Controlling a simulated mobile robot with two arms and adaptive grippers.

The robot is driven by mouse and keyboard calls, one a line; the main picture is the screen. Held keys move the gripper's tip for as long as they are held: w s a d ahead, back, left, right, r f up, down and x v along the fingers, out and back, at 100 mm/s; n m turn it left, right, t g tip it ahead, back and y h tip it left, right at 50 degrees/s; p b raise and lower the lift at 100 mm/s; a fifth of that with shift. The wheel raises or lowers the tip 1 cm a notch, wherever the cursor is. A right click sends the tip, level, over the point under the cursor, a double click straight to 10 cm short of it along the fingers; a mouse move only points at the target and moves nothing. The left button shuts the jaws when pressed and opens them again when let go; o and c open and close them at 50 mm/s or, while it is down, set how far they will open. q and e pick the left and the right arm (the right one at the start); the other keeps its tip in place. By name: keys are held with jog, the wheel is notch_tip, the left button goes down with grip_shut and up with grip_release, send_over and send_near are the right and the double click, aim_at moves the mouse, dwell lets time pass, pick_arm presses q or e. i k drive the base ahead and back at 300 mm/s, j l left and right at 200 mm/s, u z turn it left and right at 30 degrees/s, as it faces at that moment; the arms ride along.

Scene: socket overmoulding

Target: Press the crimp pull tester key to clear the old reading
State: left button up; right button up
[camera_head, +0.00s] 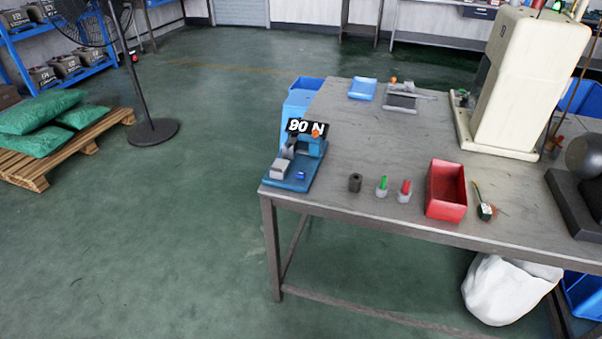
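The crimp pull tester (291,183) is a blue device at the near left corner of the grey metal table (340,190). Its black display (305,127) reads "90 N" in white. A small bright blue block (301,175), perhaps the key, sits on the front right of its base. A grey block (280,169) sits to the left of that, and an orange part (316,132) shows by the display. Neither of my grippers is in view.
Right of the tester along the front edge stand a dark cylinder (355,182), a green-topped piece (382,186), a red-topped piece (404,191) and a red bin (446,205). A large cream machine (512,80) stands behind.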

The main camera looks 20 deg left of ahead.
aim_at(300, 174)
jog(key=i+l+u, duration=0.3)
jog(key=i, duration=0.35)
jog(key=i+l+u, duration=0.3)
jog(key=i+l, duration=0.2)
jog(key=i, duration=0.1)
